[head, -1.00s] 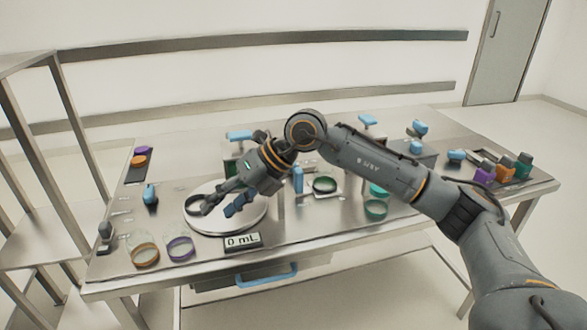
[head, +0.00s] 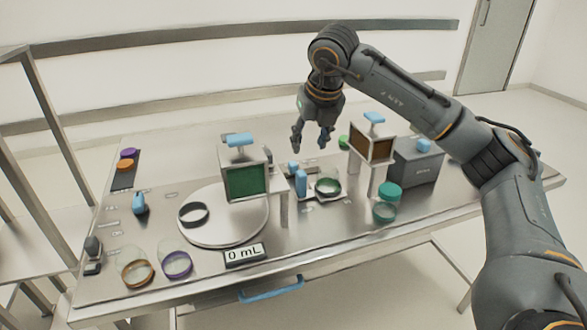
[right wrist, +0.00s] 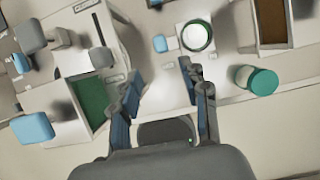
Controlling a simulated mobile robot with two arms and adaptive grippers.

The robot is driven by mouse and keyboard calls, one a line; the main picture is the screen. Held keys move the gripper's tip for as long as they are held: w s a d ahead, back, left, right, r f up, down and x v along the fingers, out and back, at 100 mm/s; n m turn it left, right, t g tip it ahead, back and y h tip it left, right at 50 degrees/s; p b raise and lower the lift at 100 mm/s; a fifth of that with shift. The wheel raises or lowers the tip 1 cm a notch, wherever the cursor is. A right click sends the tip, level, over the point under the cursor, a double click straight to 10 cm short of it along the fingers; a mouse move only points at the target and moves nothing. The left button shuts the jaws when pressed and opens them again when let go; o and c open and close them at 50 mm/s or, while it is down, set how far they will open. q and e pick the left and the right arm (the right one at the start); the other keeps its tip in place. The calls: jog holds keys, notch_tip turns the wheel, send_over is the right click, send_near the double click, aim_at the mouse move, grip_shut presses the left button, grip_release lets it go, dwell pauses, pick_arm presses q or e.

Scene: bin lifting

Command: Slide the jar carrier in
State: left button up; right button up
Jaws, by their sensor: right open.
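The jar carrier, a small pale plate with an upright blue handle (head: 301,184), is on the table near the middle in the head view. A clear jar with a green band (head: 327,187) stands on it. In the right wrist view the jar (right wrist: 197,37) shows at the top, beyond the fingers. My right gripper (head: 311,143) is open and empty, fingers pointing down, above and behind the carrier and apart from it. In the right wrist view its fingers (right wrist: 165,105) are spread wide. My left gripper is not in view.
A green-fronted box (head: 245,182) stands left of the carrier, beside a round white plate (head: 228,236) with a dark ring. A brown-fronted box on legs (head: 374,146) and a teal-lidded jar (head: 386,203) stand to the right. A "0 mL" display (head: 245,255) sits at the front.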

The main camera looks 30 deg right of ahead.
aim_at(302, 173)
jog(key=x, duration=0.7)
jog(key=shift+d+f+p, duration=0.1)
jog(key=shift+f+p, duration=0.2)
jog(key=x, duration=0.4)
jog(key=shift+w+f, duration=0.1)
jog(key=shift+w, duration=0.1)
jog(key=shift+x, duration=0.85)
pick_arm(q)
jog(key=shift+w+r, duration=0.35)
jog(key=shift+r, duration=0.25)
pick_arm(e)
jog(key=shift+c, duration=0.2)
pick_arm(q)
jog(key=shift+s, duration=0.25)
pick_arm(e)
grip_shut()
